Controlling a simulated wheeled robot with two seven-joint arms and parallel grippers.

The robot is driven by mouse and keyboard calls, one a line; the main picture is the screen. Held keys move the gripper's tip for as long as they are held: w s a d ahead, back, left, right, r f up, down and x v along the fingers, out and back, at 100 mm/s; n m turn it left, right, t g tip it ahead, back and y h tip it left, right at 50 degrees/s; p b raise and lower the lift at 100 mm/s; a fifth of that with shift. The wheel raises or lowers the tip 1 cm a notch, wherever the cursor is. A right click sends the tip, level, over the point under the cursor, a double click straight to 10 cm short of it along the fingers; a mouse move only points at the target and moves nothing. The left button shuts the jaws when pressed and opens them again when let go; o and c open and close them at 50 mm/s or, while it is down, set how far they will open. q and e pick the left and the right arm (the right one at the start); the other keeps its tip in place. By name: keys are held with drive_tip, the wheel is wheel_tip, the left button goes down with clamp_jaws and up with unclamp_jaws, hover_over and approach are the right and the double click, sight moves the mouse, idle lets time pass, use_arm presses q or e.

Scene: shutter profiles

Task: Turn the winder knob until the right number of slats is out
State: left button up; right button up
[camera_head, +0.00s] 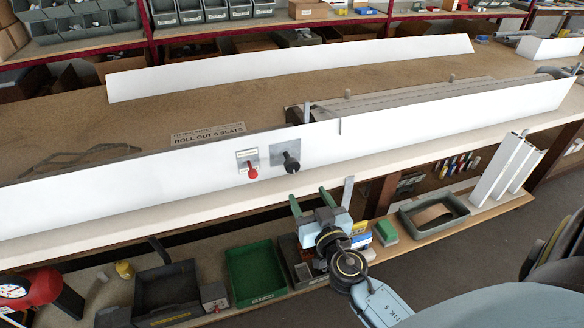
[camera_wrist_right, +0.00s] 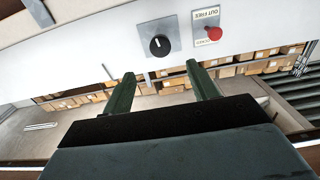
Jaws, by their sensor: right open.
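The winder knob (camera_head: 291,162) is black, on a grey square plate on the white front panel (camera_head: 400,121). It also shows in the right wrist view (camera_wrist_right: 159,45), its white mark pointing to the upper left. A red knob (camera_head: 251,171) on a pale labelled plate sits left of it. My right gripper (camera_head: 311,200) is open and empty, below the winder knob and apart from it. In the right wrist view its green fingers (camera_wrist_right: 160,75) point toward the knob. Grey slats (camera_head: 400,98) lie behind the panel at right. A sign (camera_head: 208,135) mentions rolling out slats; its number is hard to read.
A long white board (camera_head: 290,68) stands behind on the brown bench. Below the bench edge, a lower shelf holds a green tray (camera_head: 256,272), a black bin (camera_head: 167,289) and white profiles (camera_head: 507,168). Storage bins line the back.

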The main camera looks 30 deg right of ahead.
sight(294, 170)
use_arm(q)
drive_tip(key=shift+s+a+r+p, duration=0.1)
drive_tip(key=shift+s+r+p, duration=0.2)
drive_tip(key=shift+r+p, duration=0.2)
drive_tip(key=shift+s+r+p, duration=0.25)
drive_tip(key=shift+r+p, duration=0.15)
drive_tip(key=shift+r, duration=0.05)
use_arm(e)
drive_tip(key=x, duration=1.3)
drive_tip(key=shift+a, duration=0.1)
drive_tip(key=c, duration=1)
use_arm(q)
drive_tip(key=shift+f, duration=0.15)
use_arm(e)
drive_tip(key=shift+n, duration=0.4)
